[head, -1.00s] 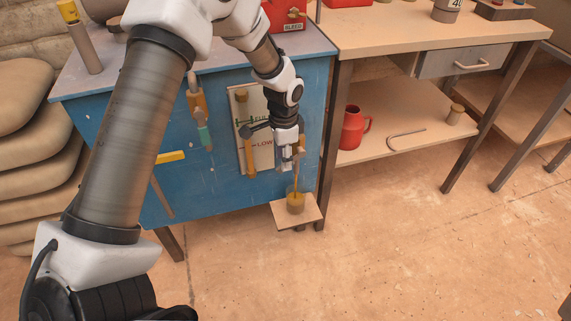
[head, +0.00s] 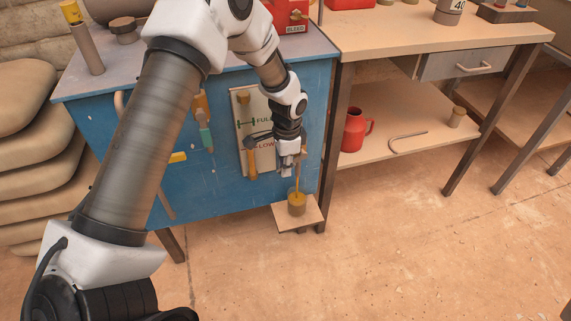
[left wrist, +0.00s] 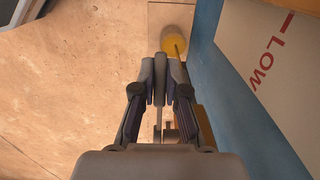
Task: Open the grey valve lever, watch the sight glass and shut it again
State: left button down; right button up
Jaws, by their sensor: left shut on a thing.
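My left gripper (head: 289,164) is at the right end of the blue cabinet's front. In the left wrist view its fingers (left wrist: 160,72) are closed on a narrow grey lever (left wrist: 159,88). The fingers hide most of the lever, so its exact angle is unclear. A thin yellow stream (head: 297,181) falls below the gripper into a cup (head: 297,205). The cup also shows in the left wrist view (left wrist: 175,45). The white gauge board (head: 266,160) bears FULL and LOW marks. An amber upright part shows there, but I cannot tell the sight glass level. My right gripper is out of view.
The cup stands on a small low shelf (head: 312,215) at the blue cabinet (head: 220,185). A bench at right holds a red jug (head: 355,130) and a hooked rod (head: 407,141) on its lower shelf. Sacks (head: 25,150) are stacked at left. The floor in front is clear.

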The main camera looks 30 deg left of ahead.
pick_arm(q)
notch_tip(320, 180, up, 2)
jog(key=g+y+p, duration=0.2)
jog(key=p, duration=0.3)
jog(key=shift+s+a+p, duration=0.15)
jog(key=shift+p, duration=0.15)
jog(key=shift+r+g+y+p, duration=0.15)
jog(key=shift+g+y+p, duration=0.15)
jog(key=shift+g+p, duration=0.15)
jog(key=shift+r+g+y+p, duration=0.2)
jog(key=shift+g+y+p, duration=0.15)
jog(key=shift+g, duration=0.2)
jog(key=shift+r+g+y, duration=0.4)
jog(key=shift+g+y, duration=0.35)
jog(key=shift+g, duration=0.05)
jog(key=c, duration=1.2)
grip_release()
jog(key=shift+r, duration=0.1)
jog(key=v, duration=1.1)
jog(key=shift+w+r, duration=0.25)
jog(key=shift+r, duration=0.05)
